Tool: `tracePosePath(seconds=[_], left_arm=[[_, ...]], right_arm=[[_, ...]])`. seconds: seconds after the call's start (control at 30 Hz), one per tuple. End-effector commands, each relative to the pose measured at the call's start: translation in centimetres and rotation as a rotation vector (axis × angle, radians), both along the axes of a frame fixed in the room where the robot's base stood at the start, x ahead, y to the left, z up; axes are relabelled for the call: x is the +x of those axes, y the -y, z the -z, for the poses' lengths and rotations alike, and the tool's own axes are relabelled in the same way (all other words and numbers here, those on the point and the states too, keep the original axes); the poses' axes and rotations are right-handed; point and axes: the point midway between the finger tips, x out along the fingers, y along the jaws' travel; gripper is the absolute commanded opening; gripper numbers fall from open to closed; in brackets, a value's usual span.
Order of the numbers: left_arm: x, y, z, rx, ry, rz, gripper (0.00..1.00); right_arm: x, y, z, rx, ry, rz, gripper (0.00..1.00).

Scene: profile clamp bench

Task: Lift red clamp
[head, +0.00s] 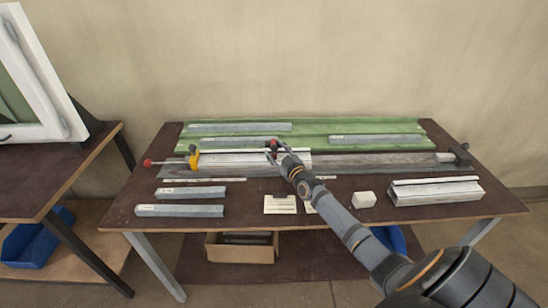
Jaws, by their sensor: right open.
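A small red part (274,143), which looks like the red clamp, shows at the tip of my right gripper (275,150), near the middle of the long grey profile. My right arm comes in from the lower right, and its gripper is open. The gripper covers most of the red part, so I cannot tell whether they touch. A yellow clamp (194,160) with a red knob (148,162) on its rod sits at the profile's left end. My left gripper is not in view.
The brown bench (245,217) carries green boards (310,126) at the back and grey profile pieces (180,210) at front left. A white block (364,199) and a pale profile (436,193) lie at right. A dark end stop (462,154) stands at the right end.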

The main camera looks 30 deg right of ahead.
Motion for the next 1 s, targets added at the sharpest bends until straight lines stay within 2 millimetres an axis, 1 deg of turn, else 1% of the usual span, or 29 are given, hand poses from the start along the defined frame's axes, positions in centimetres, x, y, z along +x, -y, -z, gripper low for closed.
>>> tracePosePath(seconds=[0.03,0.1,0.23,0.43,0.47,0.8,1.0], left_arm=[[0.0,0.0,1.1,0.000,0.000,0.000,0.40],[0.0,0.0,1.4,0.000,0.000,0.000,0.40],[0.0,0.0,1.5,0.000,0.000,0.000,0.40],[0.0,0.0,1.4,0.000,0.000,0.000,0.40],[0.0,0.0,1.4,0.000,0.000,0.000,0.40],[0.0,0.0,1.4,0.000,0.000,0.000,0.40],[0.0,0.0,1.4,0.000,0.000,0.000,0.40]], right_arm=[[0.6,0.0,0.4,0.001,0.004,0.000,0.49],[1.2,0.1,0.3,0.001,0.001,0.000,0.49],[1.7,0.1,0.0,-0.001,0.001,0.000,0.49],[1.7,0.1,-0.1,0.000,0.000,-0.001,0.49],[1.7,0.1,-0.1,0.000,0.000,-0.001,0.46],[1.7,0.1,-0.1,0.000,0.000,-0.001,0.00],[1.6,0.1,-0.1,0.000,0.000,-0.001,0.00]])
